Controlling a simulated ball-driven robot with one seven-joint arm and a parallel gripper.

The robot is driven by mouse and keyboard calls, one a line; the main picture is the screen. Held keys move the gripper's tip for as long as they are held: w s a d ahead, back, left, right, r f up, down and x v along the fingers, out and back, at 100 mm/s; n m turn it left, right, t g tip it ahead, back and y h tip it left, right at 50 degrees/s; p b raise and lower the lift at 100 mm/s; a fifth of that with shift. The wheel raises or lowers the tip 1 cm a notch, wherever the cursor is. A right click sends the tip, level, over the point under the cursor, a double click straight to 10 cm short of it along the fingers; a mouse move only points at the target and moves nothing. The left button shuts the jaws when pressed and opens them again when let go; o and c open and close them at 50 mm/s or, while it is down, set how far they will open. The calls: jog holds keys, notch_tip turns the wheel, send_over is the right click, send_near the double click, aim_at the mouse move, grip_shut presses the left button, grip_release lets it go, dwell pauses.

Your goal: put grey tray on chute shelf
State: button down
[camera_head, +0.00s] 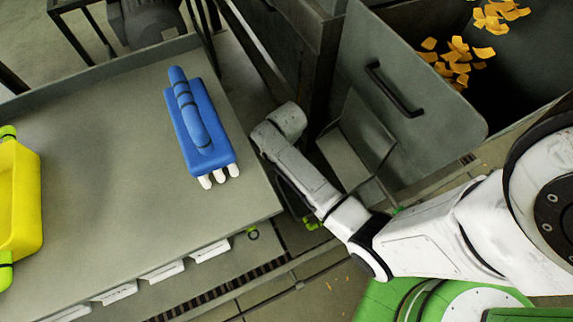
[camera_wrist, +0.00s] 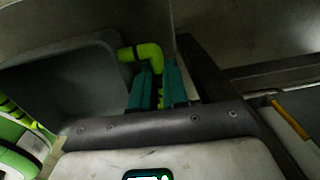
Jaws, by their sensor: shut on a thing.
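In the wrist view my gripper (camera_wrist: 158,76) has teal fingers closed around a lime-green bent handle (camera_wrist: 146,54). The handle belongs to the grey tray (camera_wrist: 70,82), which fills the left of that view and looks tilted. In the head view my arm hides my gripper and nearly all of the tray; only a lime piece of handle (camera_head: 312,224) shows beside the arm. A grey metal shelf-like ledge (camera_head: 345,158) lies below the large grey panel; I cannot tell for certain that it is the chute shelf.
A grey table (camera_head: 105,150) on the left holds a blue brush-like tool (camera_head: 200,120) and a yellow container (camera_head: 22,200). A grey panel with a black handle (camera_head: 410,80) stands behind my arm. Orange chips (camera_head: 456,60) lie in a dark bin at upper right.

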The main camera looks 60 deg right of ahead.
notch_tip(320, 180, down, 4)
jog(key=shift+r+b, duration=0.1)
jog(key=shift+b, duration=0.4)
jog(key=c, duration=1.1)
grip_release()
jog(key=shift+c, duration=0.2)
